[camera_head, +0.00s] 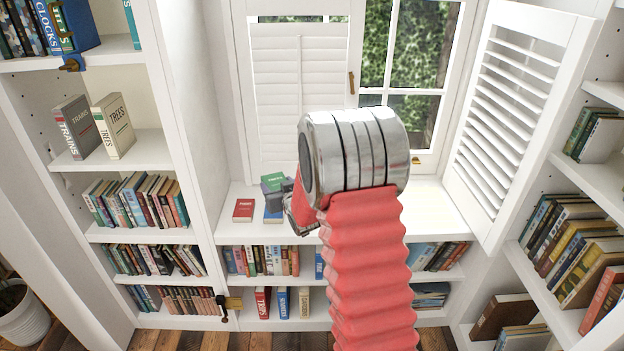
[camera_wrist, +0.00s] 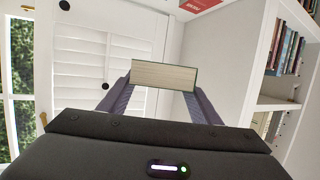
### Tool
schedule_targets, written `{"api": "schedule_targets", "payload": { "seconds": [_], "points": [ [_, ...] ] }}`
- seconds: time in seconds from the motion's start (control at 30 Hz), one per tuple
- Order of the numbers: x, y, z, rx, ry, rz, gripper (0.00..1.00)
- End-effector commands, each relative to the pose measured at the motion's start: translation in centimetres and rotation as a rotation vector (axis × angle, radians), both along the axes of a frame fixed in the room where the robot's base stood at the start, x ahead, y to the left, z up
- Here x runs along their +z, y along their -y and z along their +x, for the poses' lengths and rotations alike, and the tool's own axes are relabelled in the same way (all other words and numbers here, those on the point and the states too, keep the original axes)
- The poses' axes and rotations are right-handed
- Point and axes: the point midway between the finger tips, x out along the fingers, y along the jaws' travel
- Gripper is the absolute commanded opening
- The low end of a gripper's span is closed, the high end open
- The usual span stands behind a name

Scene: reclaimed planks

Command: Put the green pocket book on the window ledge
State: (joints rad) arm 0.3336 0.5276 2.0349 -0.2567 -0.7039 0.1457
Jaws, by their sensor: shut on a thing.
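The green pocket book (camera_head: 273,181) is between the fingers of my gripper (camera_head: 278,197), left of my arm's silver wrist in the head view. My gripper is shut on it. In the wrist view my gripper (camera_wrist: 164,90) shows two dark fingers at either side of the book's pale page block (camera_wrist: 164,75); its cover is not clear there. The white window ledge (camera_head: 436,208) runs below the window. The green book appears over the ledge's left part, near a blue book; whether it touches anything is unclear. My arm hides the middle of the ledge.
A red book (camera_head: 243,210) lies on the ledge's left part, and a blue book (camera_head: 272,216) is beside it. The right part of the ledge looks bare. White shutters (camera_head: 520,110) flank the window. Bookshelves stand left and right; a grey TRAINS book (camera_head: 75,128) is at left.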

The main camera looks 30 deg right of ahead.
Motion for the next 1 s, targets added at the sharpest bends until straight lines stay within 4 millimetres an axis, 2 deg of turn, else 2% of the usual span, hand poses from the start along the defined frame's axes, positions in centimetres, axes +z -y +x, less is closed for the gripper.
{"api": "schedule_targets", "payload": {
  "seconds": [0.03,0.2,0.3,0.43,0.6,1.0],
  "points": [
    [0.5,-2.7,-0.6,0.022,0.001,0.0,0.33],
    [1.6,-9.9,-3.3,0.077,0.001,0.0,0.33],
    [2.0,-13.7,-5.3,0.108,0.001,0.0,0.33],
    [2.3,-17.4,-7.9,0.139,0.0,0.0,0.33],
    [2.4,-19.7,-9.8,0.159,0.001,0.0,0.33],
    [2.4,-19.8,-10.0,0.161,0.001,0.0,0.33]
  ]
}}
